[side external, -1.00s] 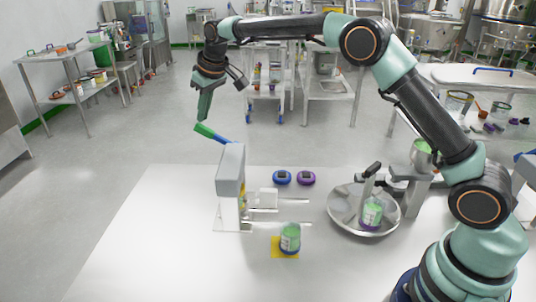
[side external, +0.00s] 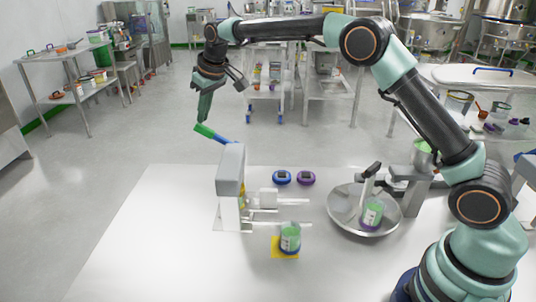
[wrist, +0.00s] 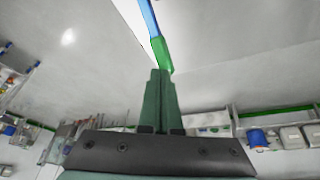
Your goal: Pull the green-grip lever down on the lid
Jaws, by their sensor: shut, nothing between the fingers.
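The lever has a green grip (side external: 203,130) and a blue shaft (side external: 222,139). It slants up and left from the top of a grey upright housing (side external: 231,170) on the white table. My gripper (side external: 202,120) points down with its fingers shut, its tips right at the upper end of the green grip. In the wrist view my fingertips (wrist: 159,72) are right by the green grip (wrist: 161,53), with the blue shaft (wrist: 149,18) running up from it. Whether the tips touch the grip I cannot tell. Which part is the lid is unclear.
A green-filled jar (side external: 290,238) stands on a yellow square right of the housing. A blue (side external: 282,178) and a purple (side external: 306,178) small device lie behind it. A round metal pan (side external: 345,211) holds another jar (side external: 372,213). The table's left front is clear.

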